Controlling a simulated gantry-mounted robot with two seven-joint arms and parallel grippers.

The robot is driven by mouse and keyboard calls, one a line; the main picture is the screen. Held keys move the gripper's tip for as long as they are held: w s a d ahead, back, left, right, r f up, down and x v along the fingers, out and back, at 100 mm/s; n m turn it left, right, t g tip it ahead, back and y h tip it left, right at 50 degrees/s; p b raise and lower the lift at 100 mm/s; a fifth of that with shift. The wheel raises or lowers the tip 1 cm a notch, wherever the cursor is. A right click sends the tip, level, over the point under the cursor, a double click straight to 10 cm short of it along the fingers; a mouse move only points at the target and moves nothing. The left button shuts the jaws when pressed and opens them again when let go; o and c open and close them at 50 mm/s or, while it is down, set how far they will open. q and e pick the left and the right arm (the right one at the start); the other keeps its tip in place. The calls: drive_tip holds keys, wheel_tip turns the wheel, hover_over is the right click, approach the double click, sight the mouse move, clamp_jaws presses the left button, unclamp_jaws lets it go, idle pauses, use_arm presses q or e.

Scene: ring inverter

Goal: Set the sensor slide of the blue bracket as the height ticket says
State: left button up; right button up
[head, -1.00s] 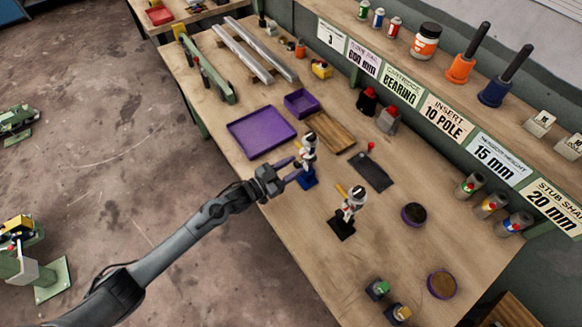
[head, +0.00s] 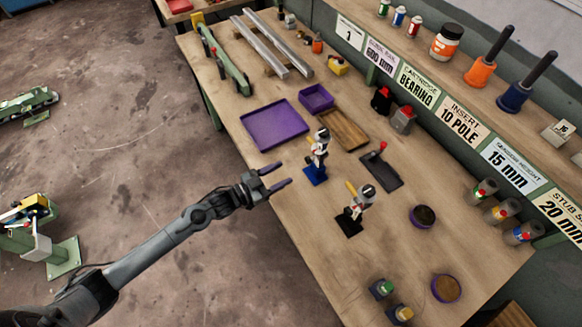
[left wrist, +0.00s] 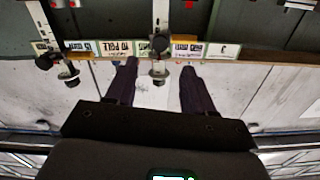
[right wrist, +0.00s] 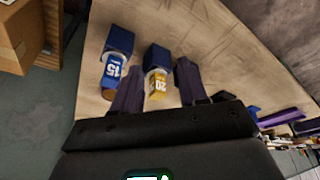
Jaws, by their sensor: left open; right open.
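The blue bracket (head: 316,173) stands upright on the bench in the head view, with a white and dark sensor part on its post and a yellow piece at its side. Its slide height is too small to read. The height ticket (head: 513,163) on the shelf edge reads 15 mm. My left gripper (head: 281,176) is open and empty, left of the blue bracket and apart from it. Its fingers also show spread in the left wrist view (left wrist: 159,88). My right gripper (right wrist: 158,85) is open in the right wrist view, with nothing visibly gripped; the head view does not show it.
A similar black bracket (head: 349,224) stands to the right, near a dark plate (head: 382,173). A purple tray (head: 274,125) and wooden tray (head: 343,129) lie behind. Blue (right wrist: 112,72) and yellow (right wrist: 156,84) cylinders marked 15 and 20 sit near my right fingers.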

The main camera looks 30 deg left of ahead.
use_arm(q)
drive_tip(key=shift+v, duration=1.2)
